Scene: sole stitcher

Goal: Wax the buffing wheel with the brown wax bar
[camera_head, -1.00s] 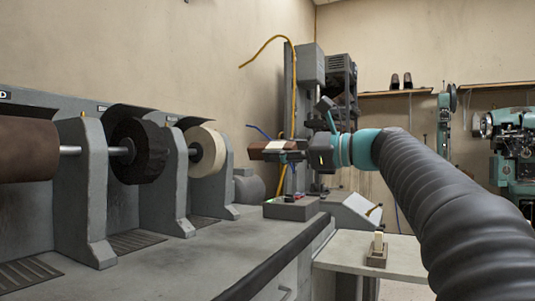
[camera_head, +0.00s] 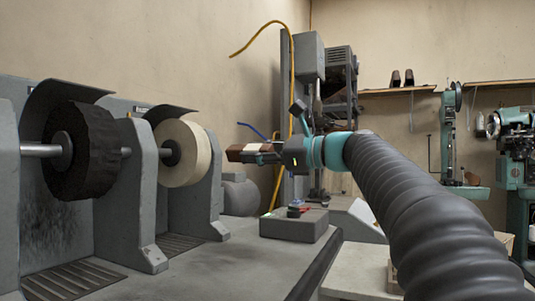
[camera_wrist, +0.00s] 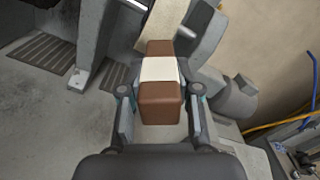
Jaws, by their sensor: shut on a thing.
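The brown wax bar (camera_head: 236,152) has a pale band around its middle. It also shows in the wrist view (camera_wrist: 160,107), gripped between the two fingers. My gripper (camera_head: 268,153) is shut on it and holds it in the air above the bench, right of the wheels. The cream buffing wheel (camera_head: 186,153) sits on its shaft between grey brackets. In the head view a clear gap shows between bar and wheel. In the wrist view the wheel (camera_wrist: 157,28) is partly hidden behind the far end of the bar.
A black wheel (camera_head: 86,150) stands left of the cream one. Grey brackets (camera_head: 132,200) and hoods flank the wheels. A grey control box (camera_head: 294,224) sits on the bench below my gripper. A yellow hose (camera_head: 292,95) hangs behind. The bench front is clear.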

